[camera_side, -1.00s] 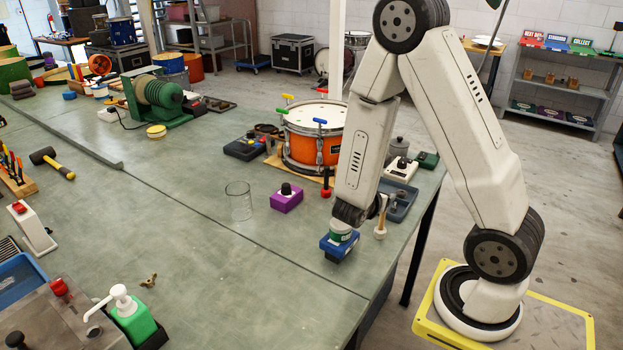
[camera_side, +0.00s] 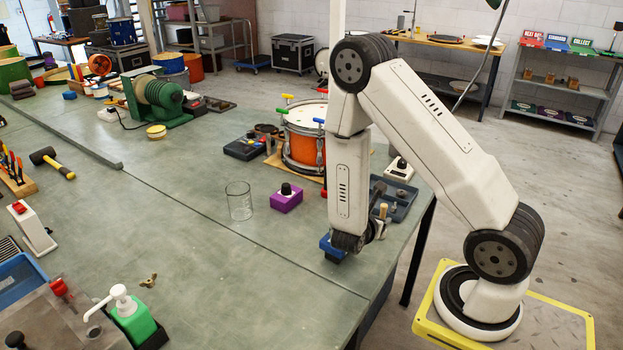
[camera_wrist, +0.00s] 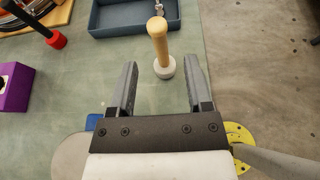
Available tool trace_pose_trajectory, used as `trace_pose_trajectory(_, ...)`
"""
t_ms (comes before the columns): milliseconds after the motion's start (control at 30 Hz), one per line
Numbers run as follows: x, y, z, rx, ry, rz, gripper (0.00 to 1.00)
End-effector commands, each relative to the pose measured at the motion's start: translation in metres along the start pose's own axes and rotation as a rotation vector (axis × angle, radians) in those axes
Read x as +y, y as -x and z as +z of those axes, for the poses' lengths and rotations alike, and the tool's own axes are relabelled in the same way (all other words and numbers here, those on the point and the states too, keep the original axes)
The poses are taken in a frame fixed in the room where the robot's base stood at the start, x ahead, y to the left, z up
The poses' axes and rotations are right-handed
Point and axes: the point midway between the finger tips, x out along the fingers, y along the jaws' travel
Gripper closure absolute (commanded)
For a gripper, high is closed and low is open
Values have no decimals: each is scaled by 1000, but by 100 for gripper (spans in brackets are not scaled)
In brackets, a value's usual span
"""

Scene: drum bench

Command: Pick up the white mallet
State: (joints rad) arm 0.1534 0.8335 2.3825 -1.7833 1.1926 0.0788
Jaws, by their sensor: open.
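The white mallet stands upright on the bench, its white head (camera_wrist: 164,69) down and its pale wooden handle (camera_wrist: 158,36) pointing up. In the side view only its handle (camera_side: 383,210) shows clearly; my wrist hides most of the head. My gripper (camera_wrist: 160,76) is open, with one finger on each side of the mallet's head in the wrist picture. The head appears near the fingertips, and I cannot tell whether it is fully between them. In the side view my gripper (camera_side: 372,236) is low over the bench edge, beside the mallet.
A blue box (camera_side: 329,247) sits just left of my wrist. A grey tray (camera_wrist: 110,22) lies beyond the mallet. A purple box (camera_side: 286,198), a red-tipped mallet (camera_wrist: 57,40), a glass beaker (camera_side: 239,200) and an orange drum (camera_side: 302,138) stand nearby.

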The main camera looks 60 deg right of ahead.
Motion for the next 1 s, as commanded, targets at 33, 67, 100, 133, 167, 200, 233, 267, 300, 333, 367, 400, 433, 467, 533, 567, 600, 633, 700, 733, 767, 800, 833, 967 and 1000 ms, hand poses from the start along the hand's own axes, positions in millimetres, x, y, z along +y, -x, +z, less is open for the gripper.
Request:
trace_pose_trajectory(33, -1, -2, -5, 0, 4, -1, 36)
trace_pose_trajectory(67, -1, -3, -7, 0, 3, 0, 36)
trace_pose_trajectory(100, -1, -6, -7, 0, -1, -2, 36)
trace_pose_trajectory(133, -1, -9, -6, -1, -2, -3, 36)
trace_pose_trajectory(167, 0, -11, -6, -1, -2, -3, 36)
trace_pose_trajectory(200, 0, -14, -6, -1, -1, -2, 36)
trace_pose_trajectory(233, 0, -16, -6, -1, -1, -2, 36)
trace_pose_trajectory(267, 0, -17, -6, -1, -1, -2, 36)
trace_pose_trajectory(300, 0, -18, -6, -1, -1, -2, 36)
trace_pose_trajectory(333, 0, -18, -6, -1, 0, -1, 36)
trace_pose_trajectory(367, 0, -19, -6, -1, 0, -1, 36)
trace_pose_trajectory(400, 0, -19, -6, -1, 0, 0, 36)
trace_pose_trajectory(433, 0, -19, -6, -1, 0, 0, 36)
trace_pose_trajectory(467, 0, -19, -6, -1, 0, 0, 36)
trace_pose_trajectory(533, 0, -20, -6, 0, 0, 0, 36)
trace_pose_trajectory(567, 0, -20, -6, 0, 0, 0, 36)
trace_pose_trajectory(600, 0, -21, -6, 0, 0, 0, 36)
trace_pose_trajectory(633, 0, -22, -6, 0, 0, -1, 36)
trace_pose_trajectory(700, -1, -25, -6, 0, -1, -2, 36)
trace_pose_trajectory(733, -1, -26, -6, 0, -1, -3, 36)
trace_pose_trajectory(767, -1, -28, -6, 0, -1, -3, 36)
trace_pose_trajectory(800, 0, -32, -6, 0, -1, -2, 36)
trace_pose_trajectory(833, -1, -34, -6, 0, -1, -3, 36)
trace_pose_trajectory(967, -1, -48, -6, 0, -1, -5, 36)
trace_pose_trajectory(1000, -1, -52, -6, 0, -1, -4, 36)
